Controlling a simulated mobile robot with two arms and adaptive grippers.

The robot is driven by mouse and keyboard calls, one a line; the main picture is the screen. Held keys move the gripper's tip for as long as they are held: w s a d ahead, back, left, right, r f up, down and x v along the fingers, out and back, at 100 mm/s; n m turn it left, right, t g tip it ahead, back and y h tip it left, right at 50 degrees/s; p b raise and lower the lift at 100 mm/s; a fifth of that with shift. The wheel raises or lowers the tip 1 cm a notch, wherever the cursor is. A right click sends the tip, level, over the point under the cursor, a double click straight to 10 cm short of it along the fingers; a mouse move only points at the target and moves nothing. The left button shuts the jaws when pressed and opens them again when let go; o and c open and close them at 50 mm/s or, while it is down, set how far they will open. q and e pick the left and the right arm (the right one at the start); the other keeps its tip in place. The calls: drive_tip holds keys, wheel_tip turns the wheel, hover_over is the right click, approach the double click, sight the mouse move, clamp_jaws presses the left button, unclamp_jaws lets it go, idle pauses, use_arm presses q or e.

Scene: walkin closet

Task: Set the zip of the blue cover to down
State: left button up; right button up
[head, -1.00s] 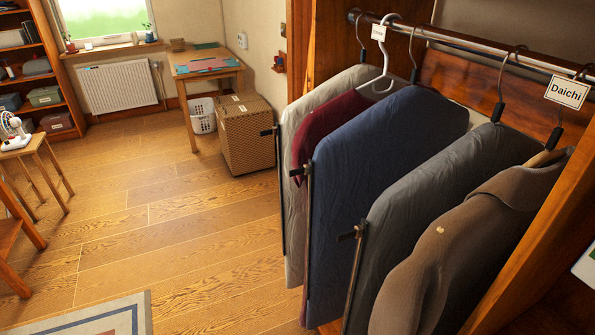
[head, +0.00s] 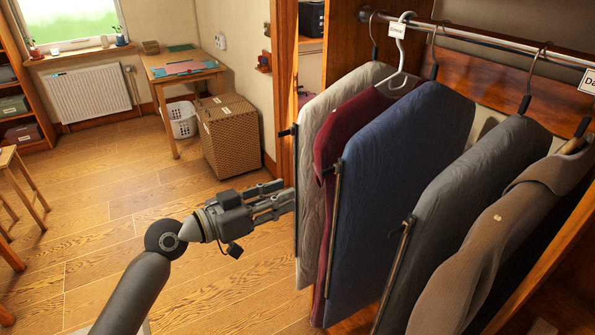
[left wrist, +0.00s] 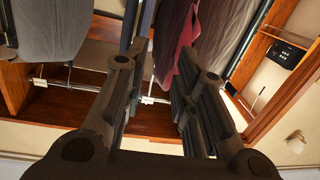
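The blue cover (head: 400,190) hangs on the rail in the head view, between a dark red garment and a dark grey cover. A thin dark zip strip (head: 333,230) runs down its front edge, with a small dark pull (head: 329,170) near the top. My left gripper (head: 288,198) is left of the covers, pointing right, its tips in front of the light grey cover's edge in the picture. My right gripper is not in view.
The red garment (head: 345,130), light grey cover (head: 335,110), dark grey cover (head: 465,190) and brown coat (head: 500,240) hang close by. A wicker box (head: 228,135) and small table (head: 160,75) stand behind.

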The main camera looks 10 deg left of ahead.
use_arm(q)
drive_tip(key=m+h, duration=0.1)
drive_tip(key=m, duration=0.1)
approach(327, 172)
drive_tip(key=a, duration=0.1)
drive_tip(key=shift+g, duration=0.3)
drive_tip(key=p+x, duration=0.1)
drive_tip(key=x, duration=0.2)
drive_tip(key=p+x, duration=0.2)
drive_tip(key=x, duration=0.1)
drive_tip(key=p+x, duration=0.1)
drive_tip(key=x, duration=0.2)
drive_tip(key=shift+w+d+r, duration=0.2)
drive_tip(key=shift+d+r, duration=0.1)
drive_tip(key=shift+w+d+f+p, duration=0.15)
drive_tip(key=shift+w+d+p, duration=0.2)
drive_tip(key=shift+d, duration=0.1)
drive_tip(key=shift+c, duration=0.4)
clamp_jaws()
